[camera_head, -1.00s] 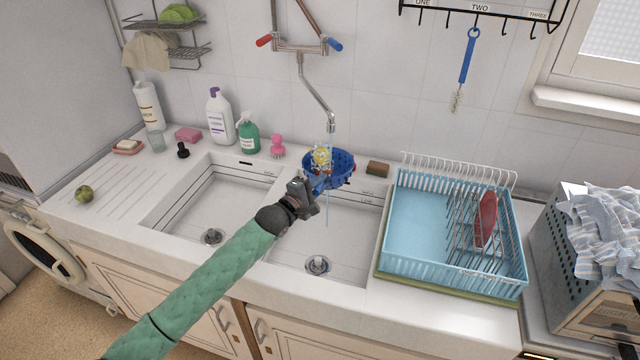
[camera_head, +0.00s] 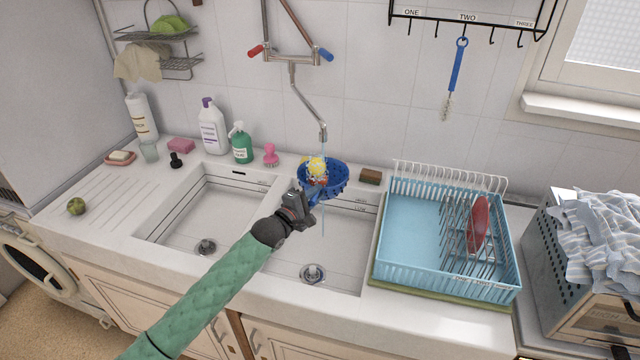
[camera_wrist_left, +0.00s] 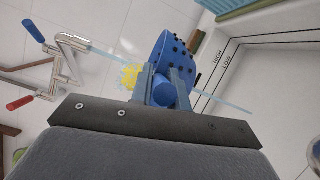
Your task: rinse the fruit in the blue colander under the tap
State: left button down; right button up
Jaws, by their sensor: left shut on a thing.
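The blue colander (camera_head: 338,177) is over the back of the right sink basin, under the tap (camera_head: 322,130). A thin stream of water runs from the tap and passes down at the colander. Yellow fruit (camera_head: 317,166) shows at its left side; the rest of its contents is unclear. My left gripper (camera_head: 308,200) is shut on the colander's blue handle. The left wrist view shows the handle (camera_wrist_left: 164,94) between the fingers and the colander (camera_wrist_left: 168,55) beyond, with a yellow piece (camera_wrist_left: 130,76) beside it. My right gripper is not in view.
The left basin (camera_head: 205,215) is empty. A light blue dish rack (camera_head: 400,275) with a red plate (camera_head: 478,225) stands right of the sink. Bottles, a pink brush (camera_head: 270,155) and a brown sponge (camera_head: 370,176) line the back ledge.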

pick_arm(q)
jog(key=shift+w+a, duration=0.2)
jog(key=shift+w, duration=0.05)
jog(key=shift+w+a+r, duration=0.1)
jog(key=shift+a, duration=0.1)
jog(key=a+p+v, duration=0.1)
jog(key=p+v, duration=0.1)
jog(key=v, duration=0.5)
jog(key=shift+a, duration=0.25)
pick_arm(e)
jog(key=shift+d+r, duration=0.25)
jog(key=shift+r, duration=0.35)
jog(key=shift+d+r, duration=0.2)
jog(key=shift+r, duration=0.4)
pick_arm(q)
jog(key=shift+w, duration=0.15)
jog(key=shift+p, duration=0.3)
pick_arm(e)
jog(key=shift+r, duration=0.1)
